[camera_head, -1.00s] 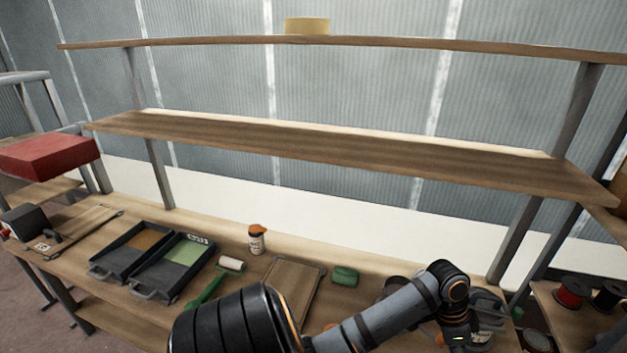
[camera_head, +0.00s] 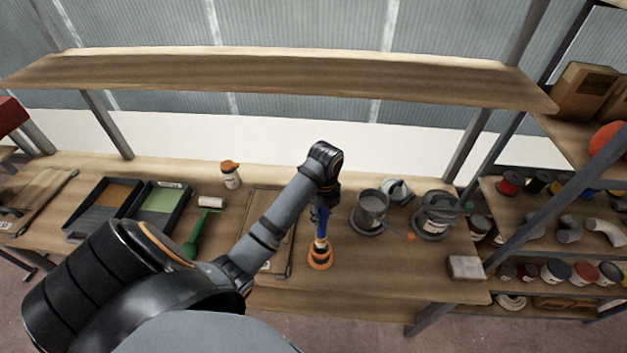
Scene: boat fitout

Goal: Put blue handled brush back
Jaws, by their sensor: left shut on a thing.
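My left gripper (camera_head: 324,200) is shut on the blue handled brush (camera_head: 322,222), just above the workbench to the right of a flat wooden board. The brush points downward from the gripper with its blue handle uppermost. Its lower end meets a small orange and dark round piece (camera_head: 320,258); whether it touches or stands in it I cannot tell. The fingertips are small and partly hidden by the wrist. My right gripper is not in view.
A grey pot (camera_head: 372,207) and another dark pot (camera_head: 435,215) stand to the right. A green handled roller (camera_head: 197,233), a green paint tray (camera_head: 163,200) and an orange-capped bottle (camera_head: 231,175) are left. A wooden shelf (camera_head: 270,75) spans above.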

